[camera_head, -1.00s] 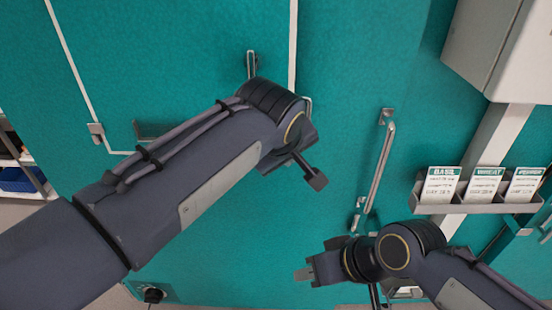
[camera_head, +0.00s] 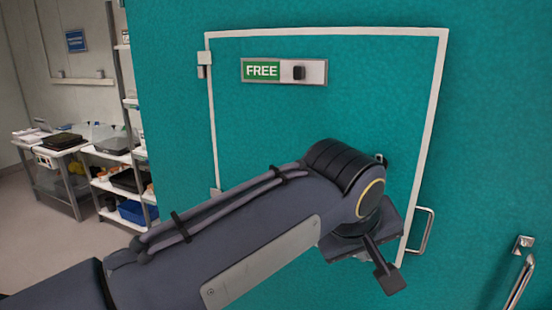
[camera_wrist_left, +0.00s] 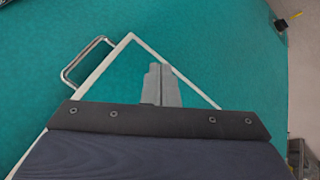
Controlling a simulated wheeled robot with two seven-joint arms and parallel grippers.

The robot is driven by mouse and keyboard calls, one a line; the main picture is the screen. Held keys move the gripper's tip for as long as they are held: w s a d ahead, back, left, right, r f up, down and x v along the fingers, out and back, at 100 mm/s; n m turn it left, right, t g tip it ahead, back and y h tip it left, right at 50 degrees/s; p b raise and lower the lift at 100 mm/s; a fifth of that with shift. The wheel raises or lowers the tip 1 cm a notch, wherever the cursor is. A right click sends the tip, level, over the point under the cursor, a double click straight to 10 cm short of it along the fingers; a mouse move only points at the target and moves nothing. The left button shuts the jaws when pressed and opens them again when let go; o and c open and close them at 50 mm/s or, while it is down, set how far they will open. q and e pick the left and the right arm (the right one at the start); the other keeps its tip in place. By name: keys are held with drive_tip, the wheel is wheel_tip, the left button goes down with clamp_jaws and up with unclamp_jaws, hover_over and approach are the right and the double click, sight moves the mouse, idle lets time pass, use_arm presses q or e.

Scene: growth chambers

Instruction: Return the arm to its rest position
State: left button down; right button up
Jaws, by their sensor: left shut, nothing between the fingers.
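My left arm comes in from the left in the head view, in front of a teal chamber front. Its left gripper (camera_head: 388,278) points down and to the right, shut and empty, close to the lower right corner of a white-framed door (camera_head: 285,120). In the left wrist view the gripper's fingers (camera_wrist_left: 160,84) are together with nothing between them, over the teal door surface. My right arm and gripper are outside the head view.
A metal door handle (camera_head: 424,230) sits just right of my left gripper. A second handle (camera_head: 519,280) is at the lower right. The door bears a green FREE sign (camera_head: 262,70). Shelves (camera_head: 125,190) and a table (camera_head: 52,150) stand at the left, with open floor before them.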

use_arm(q)
drive_tip(key=a+f, duration=0.3)
drive_tip(key=a, duration=1)
drive_tip(key=a+f, duration=0.4)
drive_tip(key=a, duration=0.9)
drive_tip(key=s+a+f, duration=1)
drive_tip(key=s+f, duration=0.3)
drive_tip(key=s, duration=0.2)
drive_tip(key=shift+s+a+n+t+y, duration=0.3)
drive_tip(key=shift+a+n+y, duration=0.05)
drive_tip(key=shift+n+y, duration=0.05)
drive_tip(key=c, duration=2.1)
unclamp_jaws()
drive_tip(key=shift+c, duration=0.2)
